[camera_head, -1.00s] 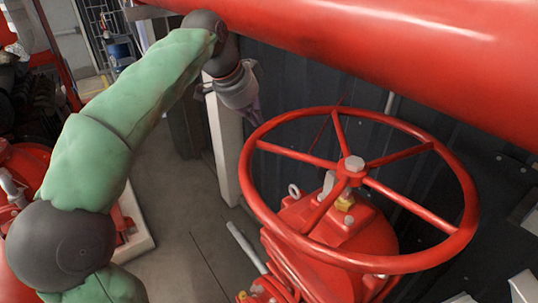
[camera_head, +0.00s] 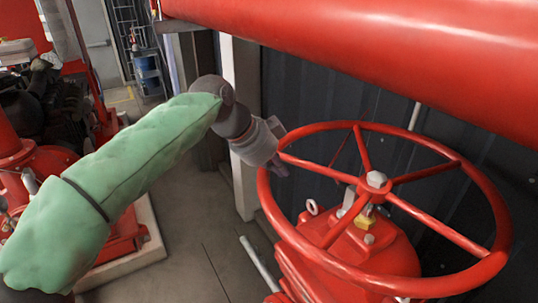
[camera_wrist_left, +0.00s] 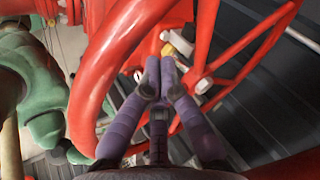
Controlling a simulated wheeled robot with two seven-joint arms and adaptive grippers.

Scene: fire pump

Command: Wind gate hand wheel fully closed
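The red gate hand wheel (camera_head: 502,216) stands at the right of the head view, tilted, with several spokes meeting at a silver hub nut (camera_head: 376,180). It sits above a red valve body (camera_head: 370,255). My left gripper (camera_head: 281,167) is at the wheel's left far rim, its fingertips partly against the rim in the picture. In the left wrist view, the purple fingers (camera_wrist_left: 160,68) come together at the tips with nothing seen between them. The wheel rim (camera_wrist_left: 105,60) passes left of them and a spoke lies to their right. I cannot tell whether they touch the wheel. My right gripper is not seen.
A thick red pipe (camera_head: 370,45) runs above and behind the wheel. A dark corrugated wall (camera_head: 300,90) and a pale post (camera_head: 243,120) stand behind my gripper. Red machinery (camera_head: 50,180) is at left. Grey floor (camera_head: 195,225) is open between.

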